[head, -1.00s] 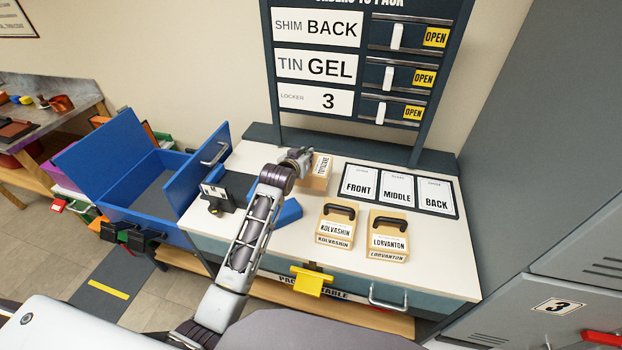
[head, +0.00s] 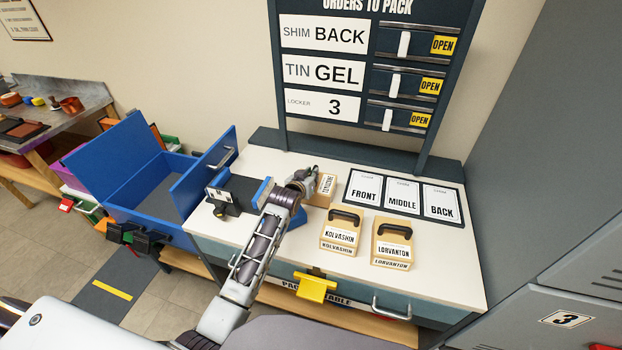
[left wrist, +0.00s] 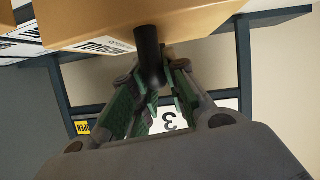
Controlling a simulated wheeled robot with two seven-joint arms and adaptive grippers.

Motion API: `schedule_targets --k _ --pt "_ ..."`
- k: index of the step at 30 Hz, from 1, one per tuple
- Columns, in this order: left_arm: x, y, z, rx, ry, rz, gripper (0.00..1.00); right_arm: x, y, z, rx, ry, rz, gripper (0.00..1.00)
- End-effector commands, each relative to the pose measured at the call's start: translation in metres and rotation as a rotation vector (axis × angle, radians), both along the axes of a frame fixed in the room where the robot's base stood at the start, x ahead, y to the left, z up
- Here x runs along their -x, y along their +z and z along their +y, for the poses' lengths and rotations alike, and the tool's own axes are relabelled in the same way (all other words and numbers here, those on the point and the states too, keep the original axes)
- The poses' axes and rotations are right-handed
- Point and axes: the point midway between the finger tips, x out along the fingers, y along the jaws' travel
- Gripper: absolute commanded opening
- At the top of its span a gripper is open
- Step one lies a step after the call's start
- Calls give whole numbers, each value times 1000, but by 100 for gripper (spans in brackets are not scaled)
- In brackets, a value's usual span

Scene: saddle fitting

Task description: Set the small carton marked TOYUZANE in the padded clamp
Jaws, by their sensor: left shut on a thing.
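The small tan carton (head: 317,200) has a white label turned sideways, only partly readable, ending like TOYUZANE. My left gripper (head: 306,178) is at its left side, shut on its dark handle (left wrist: 149,45). In the left wrist view the carton (left wrist: 120,22) fills the top, and the green-padded fingers meet the handle. I cannot tell whether the carton touches the table. The clamp (head: 240,187), dark with blue pads and a pale end block, is left of the gripper on the table. My arm hides part of it. My right gripper is out of view.
Two handled cartons, KOLVASHIN (head: 341,236) and LORVANTON (head: 393,245), stand at the front right. FRONT, MIDDLE and BACK cards (head: 402,195) lie behind them. An order board (head: 350,75) rises at the back. An open blue bin (head: 150,190) is left of the table.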

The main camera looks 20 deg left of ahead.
Motion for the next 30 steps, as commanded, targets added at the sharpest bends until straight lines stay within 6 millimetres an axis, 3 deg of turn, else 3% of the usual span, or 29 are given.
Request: schedule_targets --k 11,12,16,30 --pt "0 -9 0 2 0 -4 0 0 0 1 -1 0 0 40" --pt "0 -10 0 1 0 -1 19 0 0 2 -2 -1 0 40" --pt "0 -10 0 0 0 -1 36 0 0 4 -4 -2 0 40" --pt "2 -9 0 0 0 -1 37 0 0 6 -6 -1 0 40"
